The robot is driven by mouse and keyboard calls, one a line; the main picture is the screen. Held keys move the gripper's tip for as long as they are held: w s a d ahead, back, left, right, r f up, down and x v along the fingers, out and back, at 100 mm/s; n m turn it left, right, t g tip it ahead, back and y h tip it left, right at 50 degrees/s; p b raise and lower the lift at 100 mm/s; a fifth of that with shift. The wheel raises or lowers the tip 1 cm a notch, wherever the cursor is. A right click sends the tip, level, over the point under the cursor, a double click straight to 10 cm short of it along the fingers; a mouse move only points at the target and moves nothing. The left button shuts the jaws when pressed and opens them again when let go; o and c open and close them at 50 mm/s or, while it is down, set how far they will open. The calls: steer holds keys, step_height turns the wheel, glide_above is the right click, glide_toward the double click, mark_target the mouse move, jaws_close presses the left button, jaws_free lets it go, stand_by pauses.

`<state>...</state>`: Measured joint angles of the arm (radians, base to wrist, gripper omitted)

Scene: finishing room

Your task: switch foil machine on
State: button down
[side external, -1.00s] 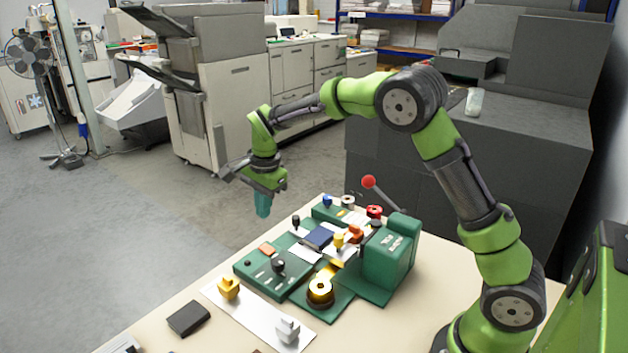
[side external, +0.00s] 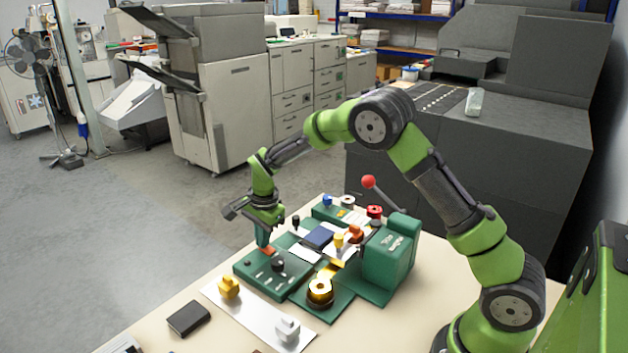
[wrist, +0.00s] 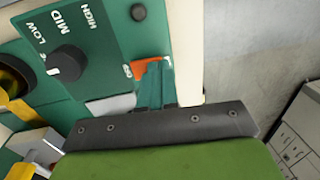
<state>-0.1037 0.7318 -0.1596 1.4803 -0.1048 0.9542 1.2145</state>
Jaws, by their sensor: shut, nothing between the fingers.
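The foil machine (side external: 385,258) is green and stands on the cream table. Its control panel (side external: 250,270) is on the near left side, with an orange rocker switch (side external: 268,251) towards the far left end. In the wrist view the switch (wrist: 142,67) is partly hidden behind my fingers. My gripper (side external: 263,243) is shut and empty, pointing down with its teal fingertips right at the switch. In the wrist view the fingertips (wrist: 155,68) overlap the switch; I cannot tell whether they touch it. A black LOW-MID-HIGH knob (wrist: 67,60) sits beside it.
A gold foil roll (side external: 320,290) and a red-knobbed lever (side external: 369,182) belong to the machine. The floor left of the table is clear.

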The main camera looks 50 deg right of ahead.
mark_target(269, 250)
steer(key=shift+f, duration=0.2)
steer(key=shift+s, duration=0.1)
steer(key=shift+s+r, duration=0.2)
steer(key=shift+s, duration=0.45)
step_height(269, 250, up, 14)
steer(key=s, duration=0.1)
steer(key=shift+s, duration=0.35)
steer(key=shift+w, duration=0.7)
